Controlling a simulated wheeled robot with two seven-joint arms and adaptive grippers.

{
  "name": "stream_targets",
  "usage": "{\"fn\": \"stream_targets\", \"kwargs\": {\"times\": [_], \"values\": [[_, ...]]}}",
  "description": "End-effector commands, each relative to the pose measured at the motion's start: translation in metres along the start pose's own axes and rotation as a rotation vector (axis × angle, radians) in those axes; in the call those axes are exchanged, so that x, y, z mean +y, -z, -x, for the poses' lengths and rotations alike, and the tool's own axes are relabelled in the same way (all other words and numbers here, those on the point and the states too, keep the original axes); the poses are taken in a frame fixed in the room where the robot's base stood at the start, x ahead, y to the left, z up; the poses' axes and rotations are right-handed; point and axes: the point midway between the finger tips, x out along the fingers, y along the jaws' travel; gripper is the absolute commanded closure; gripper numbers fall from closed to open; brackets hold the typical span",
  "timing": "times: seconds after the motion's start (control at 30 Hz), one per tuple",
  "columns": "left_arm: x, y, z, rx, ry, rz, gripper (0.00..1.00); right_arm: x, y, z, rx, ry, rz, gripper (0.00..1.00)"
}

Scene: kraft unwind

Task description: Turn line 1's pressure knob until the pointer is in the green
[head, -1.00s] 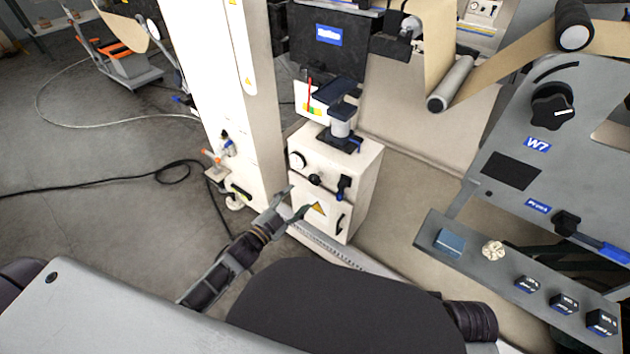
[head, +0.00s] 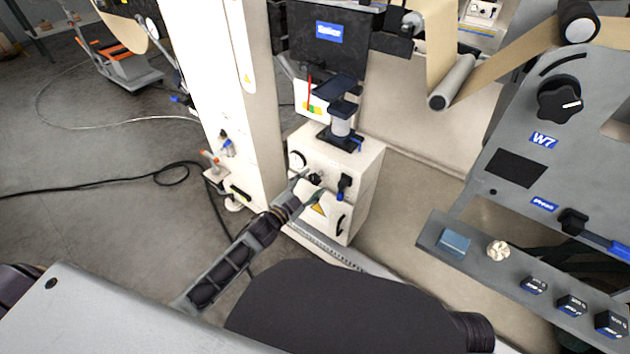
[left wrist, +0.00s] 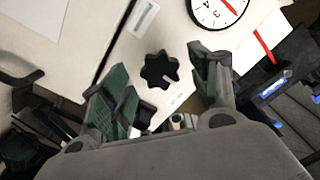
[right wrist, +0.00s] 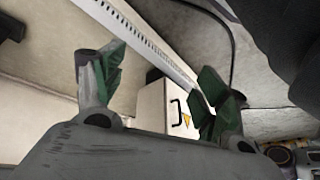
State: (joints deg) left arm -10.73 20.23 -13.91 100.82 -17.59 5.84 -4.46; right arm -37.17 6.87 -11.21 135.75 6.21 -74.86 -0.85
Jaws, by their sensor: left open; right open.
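The dark lobed knob (head: 316,178) is on the front of the white cabinet (head: 362,190), beside a round white gauge (head: 298,160). My left gripper (head: 310,184) is open at this front and partly covers the knob. In the left wrist view the black knob (left wrist: 158,71) shows between the spread fingers, with no clear contact. The gauge (left wrist: 215,10) is cut off by the top edge; a red pointer shows, but no green band. A coloured scale plate (head: 314,110) with a red pointer stands above the cabinet. My right gripper (right wrist: 155,75) is open and empty.
A warning triangle (head: 318,208) and a black handle (head: 341,224) are lower on the cabinet. A white column (head: 235,100) stands left. A grey panel with a W7 label (head: 543,141) stands right.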

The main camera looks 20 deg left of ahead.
Motion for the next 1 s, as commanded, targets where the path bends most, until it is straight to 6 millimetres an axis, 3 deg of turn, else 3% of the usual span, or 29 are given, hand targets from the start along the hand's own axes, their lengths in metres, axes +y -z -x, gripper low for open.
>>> {"fn": "stream_targets", "kwargs": {"times": [0.4,0.83,1.0], "values": [[0.0,0.0,-0.027,0.001,0.001,0.0,0.39,-0.003,-0.006,-0.018,0.027,0.018,-0.014,0.27],[0.0,0.0,-0.031,0.0,0.0,0.0,0.39,-0.004,-0.012,-0.023,0.018,0.024,-0.022,0.27],[0.0,0.0,-0.03,0.0,0.001,0.0,0.59,-0.003,-0.008,-0.021,0.024,0.022,-0.018,0.27]]}}
